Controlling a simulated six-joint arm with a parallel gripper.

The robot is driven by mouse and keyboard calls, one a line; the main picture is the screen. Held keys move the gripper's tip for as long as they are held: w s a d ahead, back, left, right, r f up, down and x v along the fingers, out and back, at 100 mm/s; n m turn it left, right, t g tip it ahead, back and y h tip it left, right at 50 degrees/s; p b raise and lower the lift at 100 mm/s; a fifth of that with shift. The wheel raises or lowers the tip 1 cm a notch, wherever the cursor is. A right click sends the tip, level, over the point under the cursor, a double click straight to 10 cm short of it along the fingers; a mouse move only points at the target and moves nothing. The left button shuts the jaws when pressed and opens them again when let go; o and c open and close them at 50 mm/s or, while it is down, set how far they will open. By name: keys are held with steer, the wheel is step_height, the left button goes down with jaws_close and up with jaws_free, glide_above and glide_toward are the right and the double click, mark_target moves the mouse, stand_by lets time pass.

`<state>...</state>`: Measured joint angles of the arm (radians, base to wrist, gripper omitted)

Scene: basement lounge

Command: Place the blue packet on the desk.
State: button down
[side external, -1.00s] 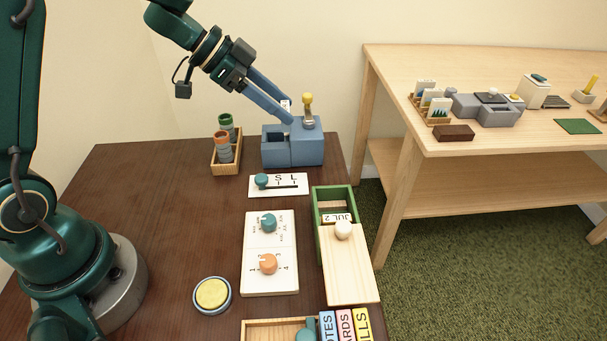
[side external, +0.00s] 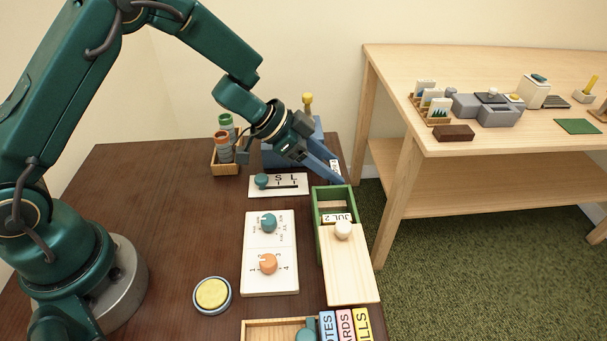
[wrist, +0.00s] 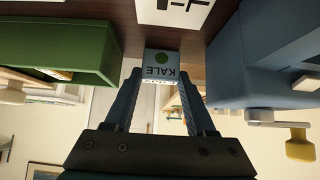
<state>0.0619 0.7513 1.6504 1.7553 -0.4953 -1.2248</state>
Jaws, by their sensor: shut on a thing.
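The blue packet (wrist: 163,66) shows in the wrist view between my fingertips, with a green dot and the word KALE upside down. Its pale face also shows in the side view (side external: 335,166). My gripper (side external: 337,174) is shut on it, beyond the right edge of the dark brown desk (side external: 180,215) or close above that edge; I cannot tell the exact height. The blue box (side external: 272,156) at the back of the desk is partly hidden by my gripper.
A green box (side external: 319,216) with a sliding wooden lid stands at the desk's right edge. A slider panel (side external: 294,188), dial panel (side external: 255,250) and yellow button (side external: 212,294) lie left of it. The desk's middle left is clear. A pale table (side external: 450,175) stands right.

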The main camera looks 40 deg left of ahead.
steer(key=shift+f, duration=0.1)
steer(key=c, duration=0.5)
jaws_free()
